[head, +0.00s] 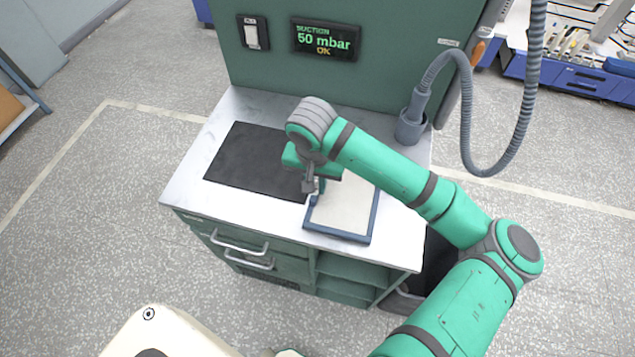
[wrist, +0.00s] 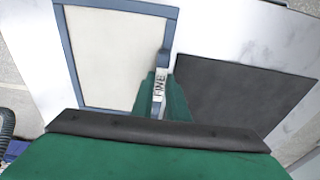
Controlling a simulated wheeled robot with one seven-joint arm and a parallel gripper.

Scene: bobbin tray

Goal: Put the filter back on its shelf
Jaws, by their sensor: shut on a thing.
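The filter (head: 347,206) is a flat panel with a pale face and a blue-grey frame. It lies on or just above the worktop, right of the black mat. In the wrist view the filter (wrist: 114,58) fills the upper left, with a tab marked "FINE" on its right edge. My gripper (head: 315,188) is at the filter's left edge, and in the wrist view its fingers (wrist: 160,95) are closed around the tab. Below the worktop, open shelves (head: 350,272) show in the cabinet front, partly hidden by the top's edge.
A black mat (head: 258,160) lies on the white worktop (head: 190,183). The panel display (head: 325,39) reads suction 50 mbar OK. A grey hose (head: 467,100) hangs at the right by its holder (head: 410,127). Drawers with handles (head: 240,243) are at the front left.

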